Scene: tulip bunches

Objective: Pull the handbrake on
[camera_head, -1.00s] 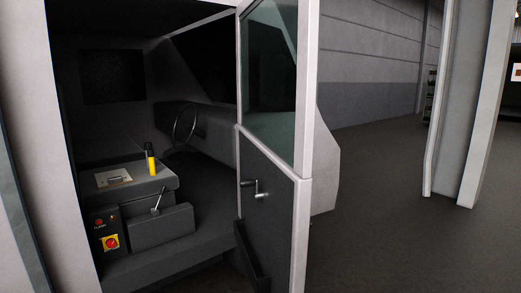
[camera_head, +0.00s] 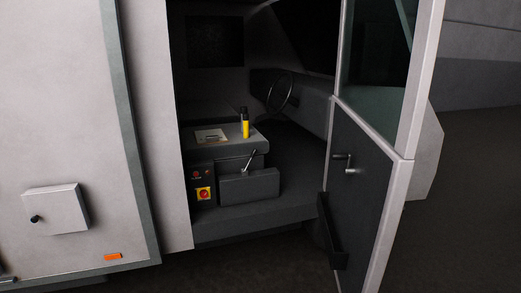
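The handbrake looks to be the lever (camera_head: 249,161) with a light knob, standing tilted to the right on a low dark box (camera_head: 249,186) inside the open vehicle cab. A yellow and black upright object (camera_head: 245,124), perhaps a torch or bottle, stands on the console (camera_head: 225,148) behind it. A steering wheel (camera_head: 280,92) is further back.
The cab door (camera_head: 370,150) stands open on the right, with a handle (camera_head: 350,170) and a pocket at its foot. A red-yellow switch (camera_head: 203,194) sits on the console's front. A white box (camera_head: 56,209) juts from the wall at left. Dark floor lies in front.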

